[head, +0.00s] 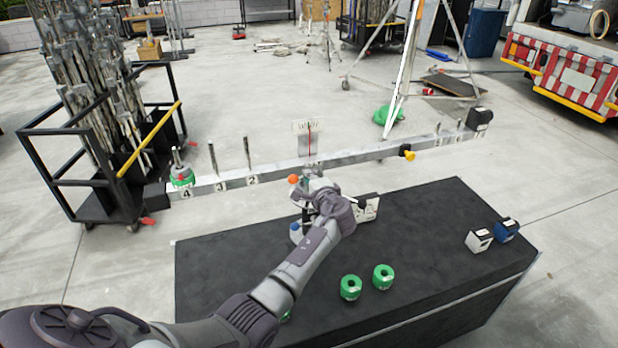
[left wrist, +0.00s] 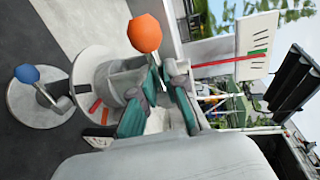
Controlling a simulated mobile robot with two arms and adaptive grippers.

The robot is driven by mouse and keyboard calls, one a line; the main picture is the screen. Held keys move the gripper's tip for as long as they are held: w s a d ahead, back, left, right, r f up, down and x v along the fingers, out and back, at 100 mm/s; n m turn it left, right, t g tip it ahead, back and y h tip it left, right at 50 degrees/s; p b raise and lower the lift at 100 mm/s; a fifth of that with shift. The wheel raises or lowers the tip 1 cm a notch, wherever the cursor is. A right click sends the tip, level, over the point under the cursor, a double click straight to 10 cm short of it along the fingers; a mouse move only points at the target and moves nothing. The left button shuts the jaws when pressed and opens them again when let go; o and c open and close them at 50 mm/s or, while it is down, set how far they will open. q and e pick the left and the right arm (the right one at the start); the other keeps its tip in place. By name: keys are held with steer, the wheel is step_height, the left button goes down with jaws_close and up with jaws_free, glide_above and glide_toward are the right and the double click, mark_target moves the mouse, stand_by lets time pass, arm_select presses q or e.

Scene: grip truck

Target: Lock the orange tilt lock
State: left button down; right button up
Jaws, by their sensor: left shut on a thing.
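The orange tilt lock shows as an orange ball knob (head: 293,179) on the balance stand, under the middle of the long beam (head: 340,159). In the left wrist view the orange knob (left wrist: 145,34) sits on a short grey stem just beyond my fingers. My left gripper (head: 307,190) is at the stand right beside the knob. In the left wrist view its teal-padded fingers (left wrist: 158,100) are shut on the lock's stem below the ball; the exact contact is partly hidden. A blue knob (left wrist: 27,74) is on a round base beside it. My right gripper is not in view.
The black table (head: 420,225) carries green weights (head: 350,287), a white box (head: 478,240) and a blue box (head: 505,230). A green weight (head: 181,180) sits on the beam's left end. A white card with a red pointer (head: 307,127) stands above the beam's middle.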

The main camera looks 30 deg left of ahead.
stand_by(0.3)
arm_select(q)
steer(key=c, duration=1.5)
jaws_free()
steer(key=v, duration=1.2)
